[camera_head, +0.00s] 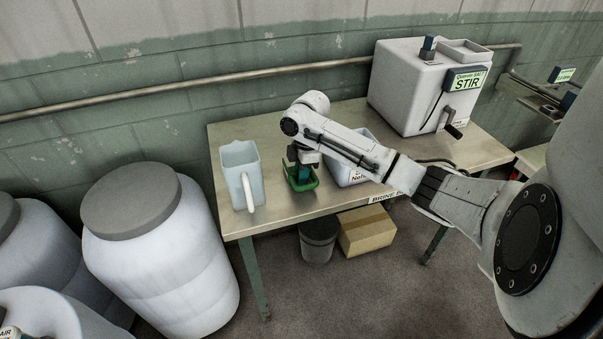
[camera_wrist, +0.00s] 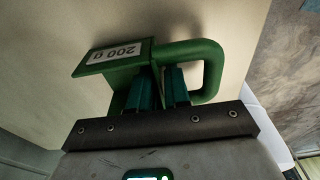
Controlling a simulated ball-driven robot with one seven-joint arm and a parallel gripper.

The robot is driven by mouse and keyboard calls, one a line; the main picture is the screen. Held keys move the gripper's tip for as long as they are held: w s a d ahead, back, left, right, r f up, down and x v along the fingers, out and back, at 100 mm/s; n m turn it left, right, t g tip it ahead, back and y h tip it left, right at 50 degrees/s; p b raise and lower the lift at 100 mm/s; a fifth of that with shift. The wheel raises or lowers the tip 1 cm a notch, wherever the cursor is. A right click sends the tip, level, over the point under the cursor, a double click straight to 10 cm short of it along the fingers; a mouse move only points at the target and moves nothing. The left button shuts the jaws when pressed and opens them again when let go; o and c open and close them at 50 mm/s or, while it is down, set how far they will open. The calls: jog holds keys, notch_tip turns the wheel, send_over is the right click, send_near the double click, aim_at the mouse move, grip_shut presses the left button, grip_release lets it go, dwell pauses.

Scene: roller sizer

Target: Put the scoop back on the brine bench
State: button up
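The green scoop (camera_head: 303,184) is at the brine bench's top, between a pale pitcher and a white tub; I cannot tell whether it touches the surface. In the wrist view the scoop (camera_wrist: 115,62) shows a "200 g" label and a looped handle. My gripper (camera_head: 303,170) points down at it. In the wrist view its teal fingers (camera_wrist: 162,88) are close together, one on each side of the scoop's wall by the handle. They look shut on it. The brine bench (camera_head: 236,222) is a pale table with green legs.
The pitcher (camera_head: 240,170) stands left of the scoop, and the white tub (camera_head: 345,172) is close on its right, partly behind my arm. A STIR machine (camera_head: 410,85) stands at the bench's right. Large barrels (camera_head: 160,250) stand on the left. A bucket (camera_head: 318,240) and a box (camera_head: 366,230) are below.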

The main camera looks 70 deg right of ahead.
jog(key=shift+o, duration=1.4)
notch_tip(320, 180, up, 12)
jog(key=s, duration=0.1)
jog(key=shift+d+r, duration=0.15)
jog(key=shift+d, duration=0.3)
